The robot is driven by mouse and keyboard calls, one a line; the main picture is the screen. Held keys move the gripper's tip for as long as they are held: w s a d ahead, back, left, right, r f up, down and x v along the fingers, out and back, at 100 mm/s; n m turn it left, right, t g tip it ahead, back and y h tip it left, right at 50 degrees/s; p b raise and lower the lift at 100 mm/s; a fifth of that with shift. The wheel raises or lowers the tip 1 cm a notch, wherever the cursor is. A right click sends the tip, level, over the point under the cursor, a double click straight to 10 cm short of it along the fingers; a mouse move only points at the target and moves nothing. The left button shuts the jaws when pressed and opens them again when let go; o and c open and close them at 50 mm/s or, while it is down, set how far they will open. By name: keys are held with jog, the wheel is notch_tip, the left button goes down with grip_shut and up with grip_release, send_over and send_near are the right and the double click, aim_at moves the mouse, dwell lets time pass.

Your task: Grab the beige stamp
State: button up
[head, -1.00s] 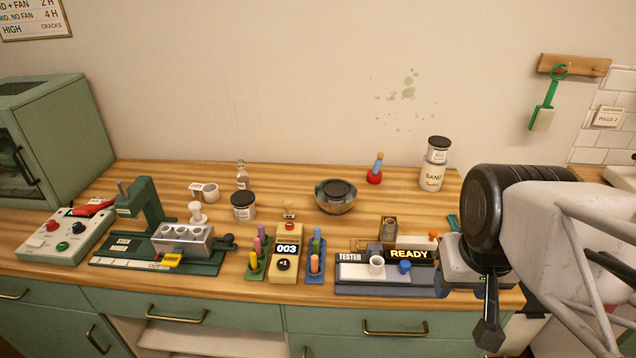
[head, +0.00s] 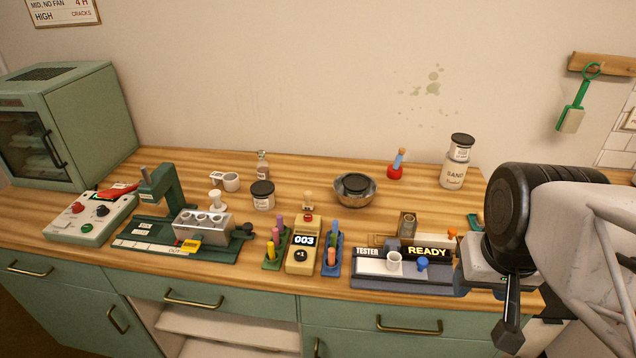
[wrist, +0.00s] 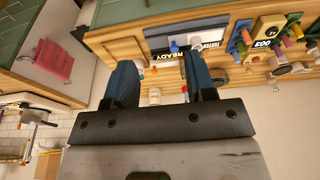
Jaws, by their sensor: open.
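The beige stamp (head: 308,199) is small and pale with a rounded top. It stands on the wooden counter just behind the yellow counter box marked 003 (head: 303,243), left of the metal bowl, in the head view. I cannot pick it out surely in the wrist view. My gripper (head: 508,325) is at the far right of the head view, near the counter's front edge, well away from the stamp. In the wrist view my gripper (wrist: 158,72) shows two blue fingers spread apart with nothing held between them.
The tester (head: 420,281) with its READY display lies between my gripper and the stamp. The metal bowl (head: 337,195), a black-lidded jar (head: 263,196) and coloured stick racks (head: 277,249) are near the stamp. Bare counter lies behind the stamp.

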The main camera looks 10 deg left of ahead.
jog(key=shift+o, duration=0.9)
